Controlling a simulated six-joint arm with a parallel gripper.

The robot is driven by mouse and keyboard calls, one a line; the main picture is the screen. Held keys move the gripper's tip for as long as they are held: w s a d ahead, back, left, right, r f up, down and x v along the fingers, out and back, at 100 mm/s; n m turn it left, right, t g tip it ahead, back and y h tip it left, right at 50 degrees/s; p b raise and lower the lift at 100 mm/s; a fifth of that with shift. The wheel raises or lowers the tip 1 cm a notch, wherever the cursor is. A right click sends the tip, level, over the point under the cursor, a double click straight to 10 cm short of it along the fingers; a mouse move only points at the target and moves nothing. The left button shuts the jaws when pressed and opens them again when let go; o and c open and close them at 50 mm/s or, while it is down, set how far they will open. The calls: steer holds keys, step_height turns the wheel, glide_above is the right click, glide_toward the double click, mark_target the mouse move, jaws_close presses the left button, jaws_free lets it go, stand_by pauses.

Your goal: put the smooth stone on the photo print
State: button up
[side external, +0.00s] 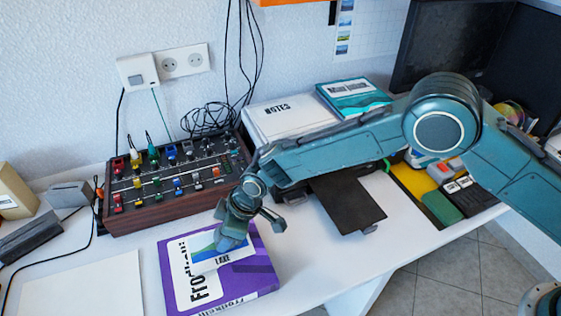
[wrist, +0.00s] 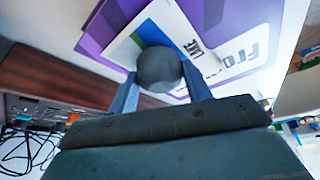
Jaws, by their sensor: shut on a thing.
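A dark grey, rounded smooth stone (wrist: 158,68) sits between the two fingers of my gripper (wrist: 160,80) in the wrist view, and the gripper is shut on it. The photo print (side external: 208,264), with blue, green and the word LAKE, lies on a purple box. It also shows behind the stone in the wrist view (wrist: 150,32). In the side view my gripper (side external: 232,240) points down over the print, hiding part of it and the stone. I cannot tell whether the stone touches the print.
The purple box (side external: 262,281) lies flat near the table's front. A wooden control panel with knobs (side external: 150,212) stands behind it. A white sheet (side external: 85,287) lies to its left. Books (side external: 285,118) and a dark flat slab (side external: 347,200) are to the right.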

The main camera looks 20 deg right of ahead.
steer(key=o, duration=1.1)
steer(key=shift+f, duration=0.1)
steer(key=shift+v, duration=6.15)
